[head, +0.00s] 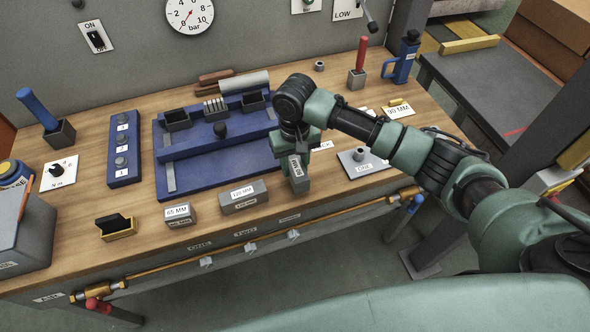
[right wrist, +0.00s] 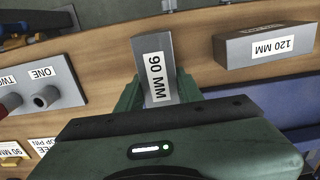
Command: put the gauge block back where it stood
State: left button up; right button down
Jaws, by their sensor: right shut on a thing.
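The gauge block (head: 299,183) is a grey bar with a white label. In the right wrist view the label on the block (right wrist: 155,60) reads 90 MM. My right gripper (head: 297,158) is shut on it, near the front edge of the wooden bench; the fingers (right wrist: 157,100) sit on both sides of it. I cannot tell whether it touches the bench top. A white card (head: 397,110) at the bench's right side appears to read 90 MM, with a yellow piece by it. My left gripper is not in view.
A 120 MM block (head: 243,197) and a 65 MM block (head: 178,214) stand left of the held block. A grey plate with pegs (head: 362,163) is to its right. A blue fixture (head: 215,176) lies behind. A yellow pipe (head: 330,220) runs below the front edge.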

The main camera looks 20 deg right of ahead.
aim_at(295, 173)
notch_tip(295, 173, down, 2)
jog(key=shift+f, duration=0.25)
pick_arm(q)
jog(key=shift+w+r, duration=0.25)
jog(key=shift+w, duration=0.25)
pick_arm(e)
jog(key=shift+f, duration=0.25)
jog(key=shift+f, duration=0.1)
jog(key=c, duration=0.9)
grip_release()
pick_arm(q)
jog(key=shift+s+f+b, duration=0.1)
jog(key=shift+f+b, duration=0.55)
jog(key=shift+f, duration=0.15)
pick_arm(e)
notch_tip(295, 173, up, 12)
jog(key=shift+r, duration=0.15)
